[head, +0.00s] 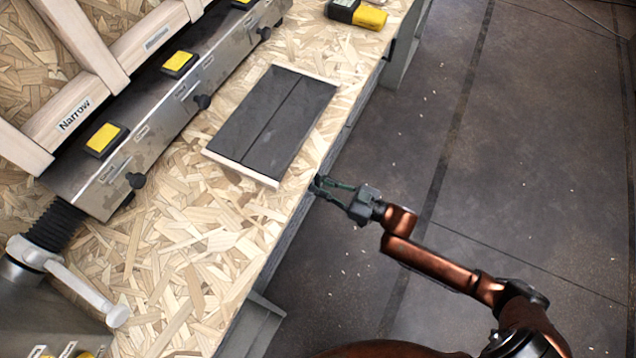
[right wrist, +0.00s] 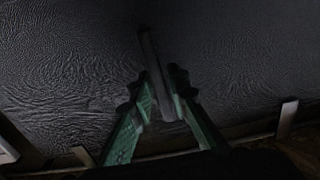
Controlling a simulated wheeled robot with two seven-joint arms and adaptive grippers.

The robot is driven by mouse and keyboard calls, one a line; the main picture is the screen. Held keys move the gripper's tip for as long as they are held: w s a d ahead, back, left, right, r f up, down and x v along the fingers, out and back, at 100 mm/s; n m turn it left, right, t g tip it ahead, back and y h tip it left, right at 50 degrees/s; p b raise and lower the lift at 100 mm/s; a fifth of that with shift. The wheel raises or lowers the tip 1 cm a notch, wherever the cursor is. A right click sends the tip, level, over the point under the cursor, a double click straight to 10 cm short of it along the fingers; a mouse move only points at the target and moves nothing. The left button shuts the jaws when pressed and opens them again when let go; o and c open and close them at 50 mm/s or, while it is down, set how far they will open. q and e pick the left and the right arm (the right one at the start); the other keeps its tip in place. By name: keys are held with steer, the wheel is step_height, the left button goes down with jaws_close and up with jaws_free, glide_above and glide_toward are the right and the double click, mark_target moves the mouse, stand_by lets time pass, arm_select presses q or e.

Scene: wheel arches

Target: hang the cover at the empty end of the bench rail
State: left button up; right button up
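A dark flat panel with two pale wooden end strips (head: 290,112), which looks like the cover, lies flat on the bench top (head: 230,235). The bench rail (head: 165,125) runs along the left, and its near end (head: 98,205) is beside a black bellows. My right gripper (head: 316,185) is beside the bench's front edge, apart from the panel. Its fingertips are apart in the head view and nothing shows held there. In the right wrist view its green-padded fingers (right wrist: 165,90) are apart, with a thin grey bar of unclear identity between them. My left gripper is out of view.
Several yellow-and-black blocks (head: 107,139) sit on the rail, by wooden frames with a "Narrow" label (head: 74,114). A yellow-and-black device (head: 357,13) stands at the bench's far end. A pale lever (head: 85,290) is at lower left. The floor (head: 500,160) at right is open.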

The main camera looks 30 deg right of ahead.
steer(key=shift+o, duration=1.4)
steer(key=shift+f, duration=0.15)
